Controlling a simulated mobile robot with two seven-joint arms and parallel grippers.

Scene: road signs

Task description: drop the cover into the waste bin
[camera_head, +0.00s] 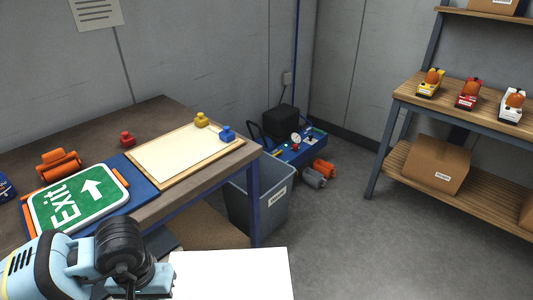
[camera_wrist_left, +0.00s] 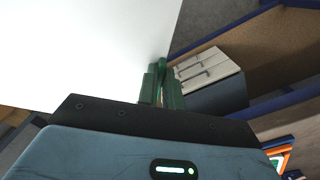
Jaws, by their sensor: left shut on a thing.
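The cover, a flat plain white sheet (camera_head: 232,276), is at the bottom middle of the head view, in front of the table. It also fills the upper left of the left wrist view (camera_wrist_left: 80,50). My left gripper (camera_wrist_left: 163,75) is shut on the edge of the cover with its green fingers. In the head view my left arm comes in at the lower left, and the fingertips are not clear. The waste bin (camera_head: 272,217), a grey open-topped bin with a white label, stands on the floor past the table's right end, apart from the cover. My right gripper is not in view.
The table (camera_head: 180,208) holds a green exit sign (camera_head: 78,200), a cream board (camera_head: 185,152) and small coloured pieces. Its blue leg (camera_head: 253,215) stands before the bin. A blue machine (camera_head: 300,148) is behind the bin. A shelf (camera_head: 450,115) stands right; the floor between is clear.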

